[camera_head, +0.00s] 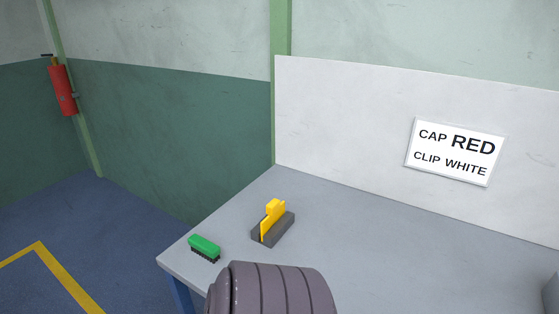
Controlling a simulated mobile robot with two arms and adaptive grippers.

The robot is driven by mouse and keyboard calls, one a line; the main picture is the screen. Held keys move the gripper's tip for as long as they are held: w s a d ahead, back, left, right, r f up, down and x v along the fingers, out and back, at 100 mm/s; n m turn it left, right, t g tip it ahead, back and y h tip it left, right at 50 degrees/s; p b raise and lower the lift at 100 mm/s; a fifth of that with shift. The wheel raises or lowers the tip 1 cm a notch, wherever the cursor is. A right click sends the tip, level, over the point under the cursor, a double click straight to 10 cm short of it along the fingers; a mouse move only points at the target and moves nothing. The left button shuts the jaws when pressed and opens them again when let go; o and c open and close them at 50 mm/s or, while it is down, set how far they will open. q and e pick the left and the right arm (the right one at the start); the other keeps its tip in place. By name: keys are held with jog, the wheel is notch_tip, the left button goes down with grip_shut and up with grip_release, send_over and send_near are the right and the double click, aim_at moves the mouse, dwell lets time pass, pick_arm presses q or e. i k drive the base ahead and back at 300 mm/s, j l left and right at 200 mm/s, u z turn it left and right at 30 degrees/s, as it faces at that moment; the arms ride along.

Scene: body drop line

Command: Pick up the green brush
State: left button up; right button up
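The green brush (204,247) lies on the grey table (360,235) near its left edge, with its dark bristles facing down. A dark grey-purple ribbed part of my own arm shows at the bottom middle, in front of the table and just right of the brush in the picture. Neither my left nor my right gripper can be made out in the head view. Nothing is seen touching the brush.
A yellow piece (271,219) stands in a dark grey block (284,228) right of and behind the brush. A white panel with a sign (455,151) reading "CAP RED, CLIP WHITE" rises behind the table. A fire extinguisher (62,89) hangs far left. Much of the tabletop is clear.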

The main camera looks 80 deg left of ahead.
aim_at(205, 249)
jog(key=u, duration=3.15)
